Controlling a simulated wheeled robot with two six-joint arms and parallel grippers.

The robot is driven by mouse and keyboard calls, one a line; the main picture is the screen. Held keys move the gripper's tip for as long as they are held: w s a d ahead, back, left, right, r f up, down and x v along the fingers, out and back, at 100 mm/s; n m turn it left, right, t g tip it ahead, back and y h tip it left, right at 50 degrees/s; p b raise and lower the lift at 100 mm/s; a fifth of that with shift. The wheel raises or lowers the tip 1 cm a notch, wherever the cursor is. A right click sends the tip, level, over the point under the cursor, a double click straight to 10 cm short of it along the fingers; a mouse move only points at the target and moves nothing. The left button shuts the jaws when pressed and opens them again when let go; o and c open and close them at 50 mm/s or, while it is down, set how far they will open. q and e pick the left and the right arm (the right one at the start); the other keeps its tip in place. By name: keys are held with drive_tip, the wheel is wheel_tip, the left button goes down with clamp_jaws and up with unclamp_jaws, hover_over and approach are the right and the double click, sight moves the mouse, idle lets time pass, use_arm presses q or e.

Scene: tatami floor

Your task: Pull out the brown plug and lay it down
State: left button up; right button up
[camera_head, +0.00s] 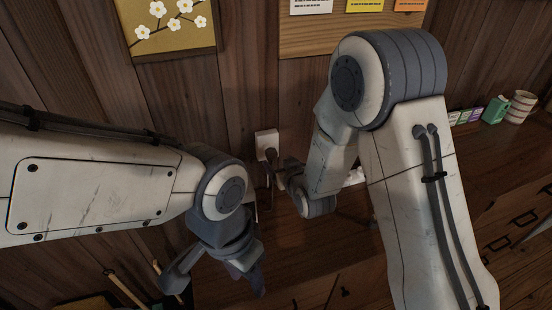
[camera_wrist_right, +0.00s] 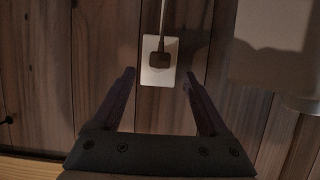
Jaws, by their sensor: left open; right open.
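The brown plug (camera_wrist_right: 160,60) sits in a white wall outlet (camera_wrist_right: 151,78), with its cord running up out of the wrist picture. The head view also shows the plug (camera_head: 270,155) small and dark on the outlet (camera_head: 265,137). My right gripper (camera_wrist_right: 159,82) is open and faces the outlet, its fingers to either side in the picture and nothing between them. In the head view my right gripper (camera_head: 272,172) is mostly hidden by its wrist. My left gripper (camera_head: 216,272) is open and empty, low and pointing down, away from the plug.
A wooden surface (camera_head: 345,272) lies below the wall. A flower picture (camera_head: 170,22) and a notice board (camera_head: 335,38) hang above. A green container (camera_head: 496,110) and stacked bowls (camera_head: 520,106) stand at the right. Sticks (camera_head: 126,289) show at lower left.

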sight(273, 157)
drive_tip(key=shift+p+x, duration=0.35)
drive_tip(key=shift+x, duration=2.35)
clamp_jaws()
drive_tip(key=shift+s, duration=0.1)
drive_tip(key=shift+s+d+b, duration=0.2)
drive_tip(key=shift+s+d, duration=0.1)
drive_tip(key=shift+s, duration=0.6)
drive_tip(key=shift+s+d+b, duration=0.2)
drive_tip(key=shift+s+d, duration=0.1)
drive_tip(key=shift+s, duration=0.6)
drive_tip(key=shift+s+d+b, duration=0.2)
drive_tip(key=shift+s+d, duration=0.1)
drive_tip(key=shift+s, duration=0.65)
